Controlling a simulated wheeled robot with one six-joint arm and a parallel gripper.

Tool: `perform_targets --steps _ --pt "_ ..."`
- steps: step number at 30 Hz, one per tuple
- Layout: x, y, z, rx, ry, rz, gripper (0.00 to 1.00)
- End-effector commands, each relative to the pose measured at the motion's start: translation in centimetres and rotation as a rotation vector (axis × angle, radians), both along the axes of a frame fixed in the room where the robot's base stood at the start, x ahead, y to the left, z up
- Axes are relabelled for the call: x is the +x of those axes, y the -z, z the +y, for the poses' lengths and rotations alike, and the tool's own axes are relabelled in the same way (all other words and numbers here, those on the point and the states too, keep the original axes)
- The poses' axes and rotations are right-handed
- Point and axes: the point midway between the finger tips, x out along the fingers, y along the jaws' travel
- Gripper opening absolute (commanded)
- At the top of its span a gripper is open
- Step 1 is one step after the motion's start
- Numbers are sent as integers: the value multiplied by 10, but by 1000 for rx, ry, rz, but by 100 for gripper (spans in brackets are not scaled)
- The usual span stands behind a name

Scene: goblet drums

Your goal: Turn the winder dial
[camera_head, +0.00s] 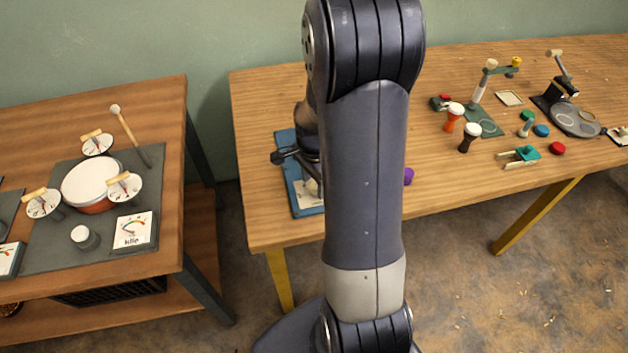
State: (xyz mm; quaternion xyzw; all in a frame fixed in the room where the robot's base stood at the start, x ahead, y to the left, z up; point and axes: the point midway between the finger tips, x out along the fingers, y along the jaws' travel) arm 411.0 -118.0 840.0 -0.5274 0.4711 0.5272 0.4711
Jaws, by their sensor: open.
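My gripper (286,156) shows only in part behind my arm, above a blue board (306,202) at the left end of the right table. Its jaws are open, and I see nothing held in them. A small pale part (313,187) shows just below the gripper, on or over the board; I cannot tell whether they touch. Most of the board is hidden by my arm. I cannot make out for certain which thing is the winder dial.
The left table holds a white-topped drum (90,184), round dials with wooden bars (124,187), a grey knob (84,237) and a gauge (134,231). Small goblet drums (468,137) and discs stand on the right table (440,205). A gap separates the tables.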

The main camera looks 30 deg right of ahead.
Motion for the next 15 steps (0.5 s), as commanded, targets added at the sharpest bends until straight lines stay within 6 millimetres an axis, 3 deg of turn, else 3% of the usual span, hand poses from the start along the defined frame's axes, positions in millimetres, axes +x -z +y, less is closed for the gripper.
perform_targets --steps 8,15 --pt "0 -3 0 0 0 -1 50" --pt "1 -40 0 -2 0 -6 50"
